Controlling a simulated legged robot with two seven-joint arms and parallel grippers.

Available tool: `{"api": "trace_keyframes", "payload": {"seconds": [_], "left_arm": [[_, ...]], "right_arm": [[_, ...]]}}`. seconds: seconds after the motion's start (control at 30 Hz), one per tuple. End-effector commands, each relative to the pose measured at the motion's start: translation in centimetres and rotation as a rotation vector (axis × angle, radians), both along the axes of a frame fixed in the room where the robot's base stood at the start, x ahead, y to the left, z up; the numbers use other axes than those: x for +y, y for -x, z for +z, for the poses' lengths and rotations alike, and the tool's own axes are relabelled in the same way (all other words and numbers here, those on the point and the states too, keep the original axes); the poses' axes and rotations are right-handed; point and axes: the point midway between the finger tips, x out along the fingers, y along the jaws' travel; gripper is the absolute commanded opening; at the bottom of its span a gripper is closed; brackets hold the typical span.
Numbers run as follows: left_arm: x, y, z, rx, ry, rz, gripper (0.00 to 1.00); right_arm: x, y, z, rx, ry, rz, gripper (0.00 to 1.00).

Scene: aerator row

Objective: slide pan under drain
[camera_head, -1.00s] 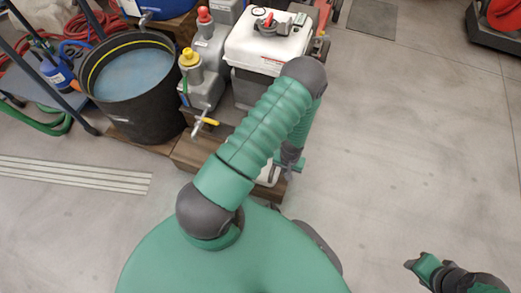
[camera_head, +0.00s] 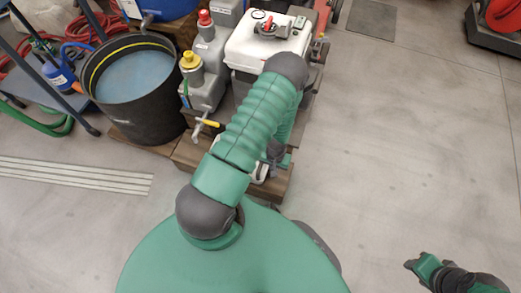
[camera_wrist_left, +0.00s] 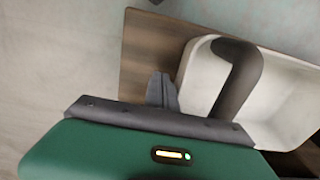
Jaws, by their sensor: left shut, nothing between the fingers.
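The white pan (camera_wrist_left: 287,85) sits on a brown wooden board (camera_wrist_left: 150,48) in the left wrist view. A dark curved tube (camera_wrist_left: 240,85) crosses over the pan; I cannot tell whether it is the drain. My left gripper (camera_wrist_left: 162,80) is shut and empty, to the left of the pan's near wall, over the board. In the head view only a white bit of the pan (camera_head: 260,173) shows beside my left arm, which hides most of it. My right gripper (camera_head: 415,265) is at the lower right, over bare floor, far from the pan; its jaws are unclear.
A grey pump with a yellow cap (camera_head: 192,62) and a yellow-handled valve (camera_head: 207,122) stands left of my left arm. A white-topped machine (camera_head: 268,42) is behind the arm. A black tub (camera_head: 135,95) stands at the left. The floor at the right (camera_head: 400,150) is clear.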

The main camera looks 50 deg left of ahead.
Motion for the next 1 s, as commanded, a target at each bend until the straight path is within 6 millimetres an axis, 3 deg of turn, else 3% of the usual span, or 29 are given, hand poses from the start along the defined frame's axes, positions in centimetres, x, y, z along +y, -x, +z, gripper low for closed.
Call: {"api": "trace_keyframes", "payload": {"seconds": [0.03,1.0], "left_arm": [[0.5,1.0,-0.7,0.016,-0.002,0.006,0.00],[4.6,3.5,-0.7,0.014,0.000,0.007,0.00]], "right_arm": [[0.0,0.0,-0.2,0.000,0.000,0.000,0.36],[0.0,0.0,0.7,0.000,0.000,0.000,0.36]]}}
